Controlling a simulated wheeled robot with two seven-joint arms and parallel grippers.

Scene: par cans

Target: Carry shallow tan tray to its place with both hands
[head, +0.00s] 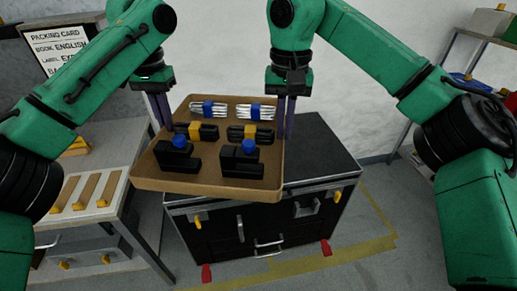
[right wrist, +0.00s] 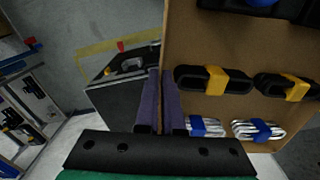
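The shallow tan tray (head: 215,188) is held up in front of me, above the black case and partly beyond its left side. It carries two black clamps with blue knobs, two black items with yellow bands and two white bundles with blue bands. My left gripper (head: 164,118) is shut on the tray's left rim. My right gripper (head: 287,120) is shut on its right rim. In the right wrist view the right fingers (right wrist: 162,95) straddle the tray's edge, and the tray (right wrist: 225,110) extends to the right. The fingertips are partly hidden by the rim.
The black case (head: 320,170) with red feet stands on the floor below. A grey bench (head: 130,185) with wooden slots is at the left, under a packing card (head: 62,50). A shelf (head: 455,60) is at the far right. Yellow tape (head: 375,245) marks the floor.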

